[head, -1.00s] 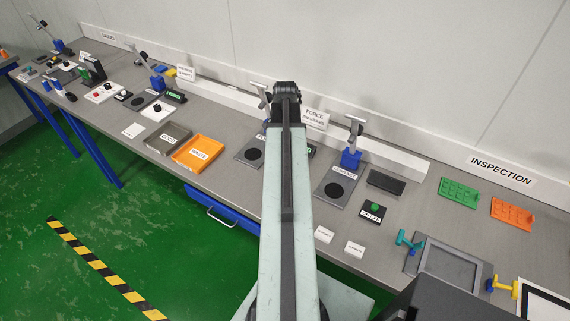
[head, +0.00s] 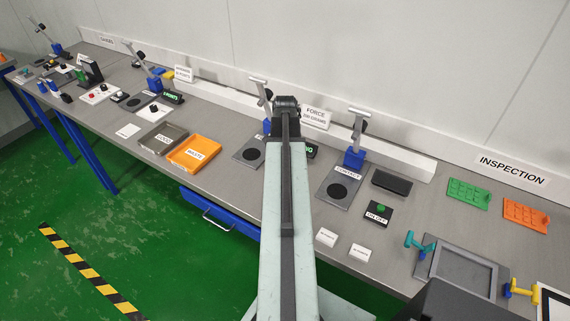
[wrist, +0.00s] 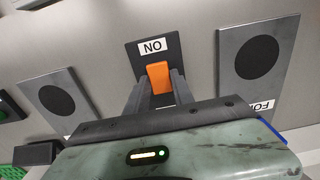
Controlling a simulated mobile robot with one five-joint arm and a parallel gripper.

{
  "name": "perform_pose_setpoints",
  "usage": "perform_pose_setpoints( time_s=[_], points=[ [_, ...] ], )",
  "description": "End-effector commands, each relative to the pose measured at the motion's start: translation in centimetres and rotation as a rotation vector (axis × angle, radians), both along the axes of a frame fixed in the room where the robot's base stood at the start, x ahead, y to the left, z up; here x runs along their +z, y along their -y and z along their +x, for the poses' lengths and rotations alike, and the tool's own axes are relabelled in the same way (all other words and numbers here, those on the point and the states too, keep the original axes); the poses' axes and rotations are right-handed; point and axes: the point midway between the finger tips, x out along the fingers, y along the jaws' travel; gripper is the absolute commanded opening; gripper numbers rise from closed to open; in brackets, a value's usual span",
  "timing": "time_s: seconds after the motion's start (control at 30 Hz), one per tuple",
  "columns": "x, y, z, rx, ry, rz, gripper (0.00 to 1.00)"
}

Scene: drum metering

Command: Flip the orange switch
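The orange switch (wrist: 159,77) sits on a dark plate (wrist: 145,52) with a white label that reads ON upside down in the wrist view. My gripper (wrist: 161,80) is open. Its two dark fingers stand apart, one on each side of the switch, with the switch showing between their tips. I cannot tell whether either finger touches it. In the head view my own arm hides the switch and the gripper.
Grey plates with black discs lie left (wrist: 57,99) and right (wrist: 254,58) of the switch in the wrist view. In the head view, an orange tray (head: 194,154), a stand with a blue base (head: 354,157) and a green-button box (head: 378,214) are on the bench.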

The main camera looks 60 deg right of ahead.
Motion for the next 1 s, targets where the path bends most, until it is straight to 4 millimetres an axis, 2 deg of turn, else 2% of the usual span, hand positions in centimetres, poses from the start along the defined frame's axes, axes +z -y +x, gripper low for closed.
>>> perform_pose_setpoints(
  time_s=[0.17, 0.47, 0.77, 0.8, 0.83, 0.87, 1.0],
  points=[
    [-0.06, 0.3, 0.11, -0.002, 0.001, 0.024, 0.0],
    [-0.19, 0.9, 0.12, -0.001, 0.002, 0.214, 0.0],
    [-0.08, 0.66, 0.05, 0.001, 0.003, 0.225, 0.0],
    [-0.08, 0.66, 0.05, 0.001, 0.003, 0.225, 0.37],
    [-0.08, 0.66, 0.05, 0.001, 0.002, 0.225, 0.46],
    [-0.08, 0.66, 0.05, 0.001, 0.002, 0.225, 0.51],
    [-0.08, 0.67, 0.04, 0.0, 0.002, 0.224, 0.51]
  ],
)
